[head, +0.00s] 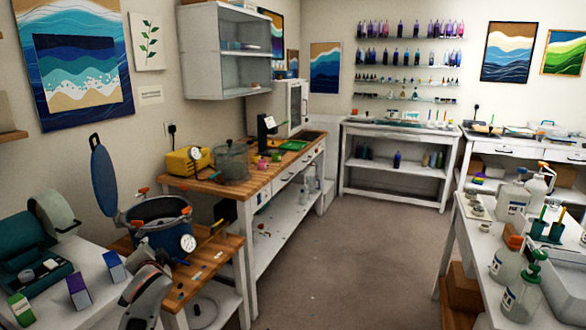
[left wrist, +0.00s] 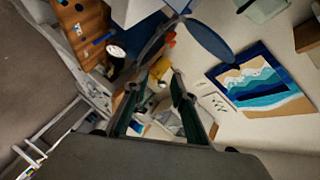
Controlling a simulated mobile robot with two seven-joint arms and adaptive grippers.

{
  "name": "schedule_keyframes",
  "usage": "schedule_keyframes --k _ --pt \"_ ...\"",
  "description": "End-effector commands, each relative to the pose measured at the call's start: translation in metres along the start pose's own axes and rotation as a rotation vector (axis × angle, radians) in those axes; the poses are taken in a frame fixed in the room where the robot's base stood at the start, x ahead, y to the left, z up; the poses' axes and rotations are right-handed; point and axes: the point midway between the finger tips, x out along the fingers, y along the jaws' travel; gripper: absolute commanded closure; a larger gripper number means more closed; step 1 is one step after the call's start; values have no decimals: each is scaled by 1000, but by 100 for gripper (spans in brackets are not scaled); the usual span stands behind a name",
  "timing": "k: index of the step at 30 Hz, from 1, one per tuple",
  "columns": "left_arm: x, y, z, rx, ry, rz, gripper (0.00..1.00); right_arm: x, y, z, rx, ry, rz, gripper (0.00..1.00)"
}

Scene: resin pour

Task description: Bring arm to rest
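My left gripper (left wrist: 156,84) shows in the left wrist view with its two dark fingers apart and nothing between them. In the head view my left arm (head: 148,288) rises from the bottom left, in front of the blue pressure pot (head: 158,226). The exact fingertip position there is hard to tell. My right arm and gripper are not in view.
The pot's lid (head: 103,178) stands open beside a white bench with small boxes (head: 78,291). A wooden bench holds a yellow device (head: 187,161). A right-hand table carries pump bottles (head: 522,292). The middle floor (head: 345,255) is clear.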

Motion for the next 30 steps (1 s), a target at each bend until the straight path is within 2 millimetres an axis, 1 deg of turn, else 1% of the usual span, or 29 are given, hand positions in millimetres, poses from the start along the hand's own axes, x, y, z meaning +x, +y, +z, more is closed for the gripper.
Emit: schedule_keyframes --k 1,2,3,5,6,8,9,11,12,14,15,17,18,20,21,24,27,30 --pt "-10 32 16 -9 17 36 74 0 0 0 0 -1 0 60" --pt "-17 48 23 -22 31 56 74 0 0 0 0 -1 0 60" --pt "-26 69 32 -38 47 84 74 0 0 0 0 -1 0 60" --pt "-42 101 47 -65 71 128 74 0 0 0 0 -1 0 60" --pt "-55 122 56 -85 86 159 74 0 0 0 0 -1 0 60" --pt "-75 152 70 -117 106 207 74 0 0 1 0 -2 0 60" --pt "-90 171 80 -138 117 240 74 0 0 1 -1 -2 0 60" --pt "-114 198 94 -175 133 291 74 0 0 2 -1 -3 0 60" --pt "-131 215 102 -202 141 326 74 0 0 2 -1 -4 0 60" --pt "-158 240 116 -243 152 379 74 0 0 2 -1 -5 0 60" --pt "-177 255 125 -273 156 416 74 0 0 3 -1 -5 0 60" --pt "-207 277 137 -321 160 471 74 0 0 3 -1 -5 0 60" --pt "-228 289 145 -353 161 507 74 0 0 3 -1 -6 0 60" --pt "-259 306 156 -403 159 560 74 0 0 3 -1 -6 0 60" --pt "-278 315 162 -437 156 592 74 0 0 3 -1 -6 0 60" --pt "-321 331 174 -511 146 660 74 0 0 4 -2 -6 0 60" --pt "-350 340 182 -566 135 705 74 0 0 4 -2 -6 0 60" --pt "-366 344 186 -599 126 731 74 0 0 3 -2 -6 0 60"
